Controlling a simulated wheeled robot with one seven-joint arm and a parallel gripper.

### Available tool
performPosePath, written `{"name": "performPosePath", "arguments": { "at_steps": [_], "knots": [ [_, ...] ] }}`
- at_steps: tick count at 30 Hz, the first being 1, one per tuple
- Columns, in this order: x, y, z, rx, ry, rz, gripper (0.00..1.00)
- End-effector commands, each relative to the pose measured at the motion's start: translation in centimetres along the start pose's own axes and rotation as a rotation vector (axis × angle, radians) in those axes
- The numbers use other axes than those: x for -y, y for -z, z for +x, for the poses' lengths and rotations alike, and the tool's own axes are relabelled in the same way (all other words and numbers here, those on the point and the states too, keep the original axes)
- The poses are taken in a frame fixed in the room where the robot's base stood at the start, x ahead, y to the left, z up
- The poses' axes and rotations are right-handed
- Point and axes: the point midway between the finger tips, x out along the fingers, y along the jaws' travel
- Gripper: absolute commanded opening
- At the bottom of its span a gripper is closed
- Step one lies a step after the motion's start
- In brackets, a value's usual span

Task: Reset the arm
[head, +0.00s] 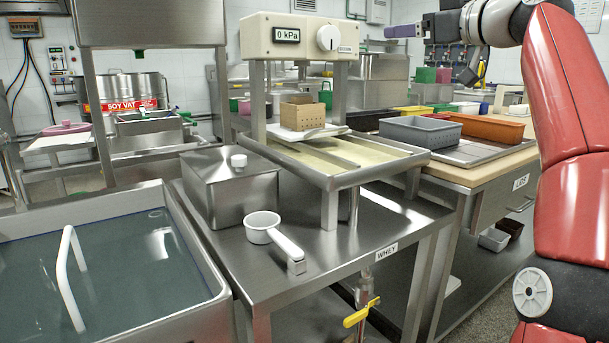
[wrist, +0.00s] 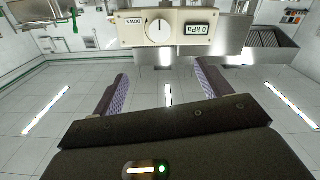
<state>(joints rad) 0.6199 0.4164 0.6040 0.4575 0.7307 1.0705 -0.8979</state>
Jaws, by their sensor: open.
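My red arm (head: 575,140) rises along the right edge in the head view and bends left at the top. My gripper shows in the wrist view (wrist: 160,84) with its two purple-padded fingers well apart and nothing between them. In the head view one purple finger (head: 403,31) points left at the top, in the air to the right of the pressure head (head: 300,37); the other finger is hard to make out. The pressure head, with its dial and 0 kPa readout, also appears upside down in the wrist view (wrist: 160,30).
A steel water tank (head: 215,300) stands at the left. A lidded steel box (head: 232,190) and white ladle (head: 262,228) sit on the steel table. A wooden box (head: 303,113) stands under the press. Grey (head: 420,132) and orange (head: 495,129) bins stand at right.

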Motion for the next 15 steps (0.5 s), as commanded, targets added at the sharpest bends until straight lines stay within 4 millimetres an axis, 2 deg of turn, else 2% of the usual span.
{"name": "performPosePath", "arguments": {
  "at_steps": [11,15],
  "knots": [
    [4.5,-1.6,2.9,0.145,0.015,0.044,0.77],
    [7.0,-2.9,3.9,0.229,0.013,0.069,0.77]
  ]
}}
